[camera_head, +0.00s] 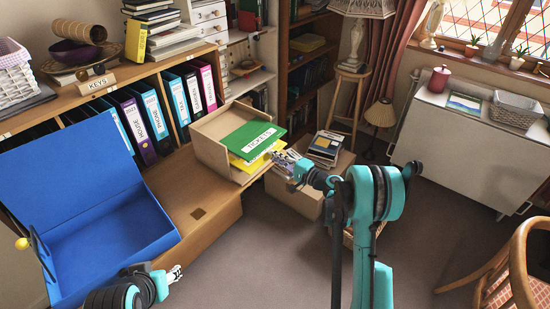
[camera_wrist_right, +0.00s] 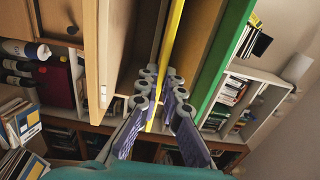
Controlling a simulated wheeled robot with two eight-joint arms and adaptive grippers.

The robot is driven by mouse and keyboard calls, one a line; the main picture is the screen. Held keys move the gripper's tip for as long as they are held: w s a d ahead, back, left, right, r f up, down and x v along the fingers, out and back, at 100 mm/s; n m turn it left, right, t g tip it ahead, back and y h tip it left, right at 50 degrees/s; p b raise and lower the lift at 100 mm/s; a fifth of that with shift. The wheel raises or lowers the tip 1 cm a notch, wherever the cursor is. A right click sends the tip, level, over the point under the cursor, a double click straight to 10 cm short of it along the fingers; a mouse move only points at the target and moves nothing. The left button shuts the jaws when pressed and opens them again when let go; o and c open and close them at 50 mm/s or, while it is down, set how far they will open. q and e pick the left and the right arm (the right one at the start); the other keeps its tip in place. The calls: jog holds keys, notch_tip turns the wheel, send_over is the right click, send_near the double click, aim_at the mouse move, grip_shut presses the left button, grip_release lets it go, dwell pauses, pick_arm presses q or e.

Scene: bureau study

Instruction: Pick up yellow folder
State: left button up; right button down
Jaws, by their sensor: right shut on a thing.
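The yellow folder (camera_head: 246,165) lies in a wooden letter tray (camera_head: 211,152), partly hidden under a green folder. Its edge shows as a thin yellow strip in the right wrist view (camera_wrist_right: 176,25). My right gripper (camera_head: 277,156) is at the folder's right edge. In the right wrist view my right gripper (camera_wrist_right: 160,98) has its fingers on both sides of the yellow strip, shut on it. My left gripper (camera_head: 175,273) is low in the head view, away from the folder; its finger gap is too small to judge.
The green folder (camera_head: 245,134) lies just above the yellow one, bearing a white label. An open blue box (camera_head: 110,238) stands at left. Lever-arch files (camera_head: 153,110) line the shelf behind. A cardboard box (camera_head: 292,196) with books stands right of the tray.

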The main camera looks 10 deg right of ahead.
jog(key=shift+s+d, duration=0.1)
jog(key=v, duration=0.5)
jog(key=shift+s+d+r, duration=0.2)
jog(key=shift+s, duration=0.1)
dwell(0.5)
jog(key=shift+s+d, duration=0.1)
